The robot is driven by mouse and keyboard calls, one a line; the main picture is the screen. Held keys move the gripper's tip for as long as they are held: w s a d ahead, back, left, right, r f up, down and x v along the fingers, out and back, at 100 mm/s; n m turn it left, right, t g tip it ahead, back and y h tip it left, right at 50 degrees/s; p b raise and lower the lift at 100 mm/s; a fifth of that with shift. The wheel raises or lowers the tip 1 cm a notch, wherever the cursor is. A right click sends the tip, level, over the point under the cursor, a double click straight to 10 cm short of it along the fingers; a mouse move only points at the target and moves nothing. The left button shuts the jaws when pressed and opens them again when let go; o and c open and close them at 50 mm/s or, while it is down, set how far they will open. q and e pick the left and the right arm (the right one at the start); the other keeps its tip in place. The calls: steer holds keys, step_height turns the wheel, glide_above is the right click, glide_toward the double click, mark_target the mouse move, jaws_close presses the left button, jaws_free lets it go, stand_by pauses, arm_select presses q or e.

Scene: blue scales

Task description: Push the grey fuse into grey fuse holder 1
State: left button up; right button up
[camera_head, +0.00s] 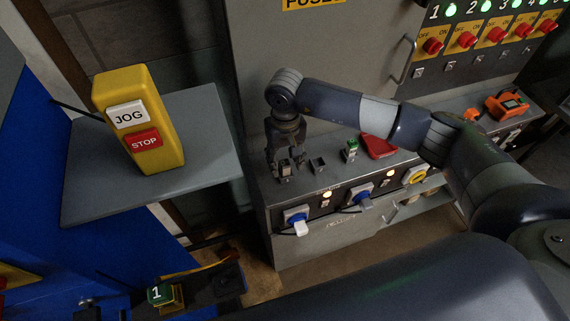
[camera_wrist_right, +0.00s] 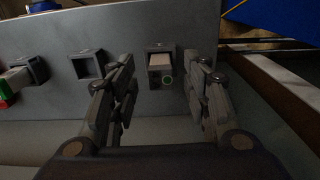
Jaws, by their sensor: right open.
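In the head view the fuse holder (camera_head: 285,174) is at the left end of the grey cabinet top. My right gripper (camera_head: 286,160) is above it, fingers pointing down. In the right wrist view its open fingers (camera_wrist_right: 163,85) stand on either side of the fuse with gaps, not visibly touching it. My left gripper is not in view.
An empty square holder (camera_head: 318,165) stands beside it, then one with a green-topped fuse (camera_head: 351,147). A red object (camera_head: 379,146) lies farther right. A yellow JOG/STOP box (camera_head: 138,120) stands on a grey shelf at left.

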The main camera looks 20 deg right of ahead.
steer(key=shift+f, duration=0.8)
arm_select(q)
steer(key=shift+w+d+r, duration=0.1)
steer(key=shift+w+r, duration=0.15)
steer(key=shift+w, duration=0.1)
arm_select(e)
jaws_close()
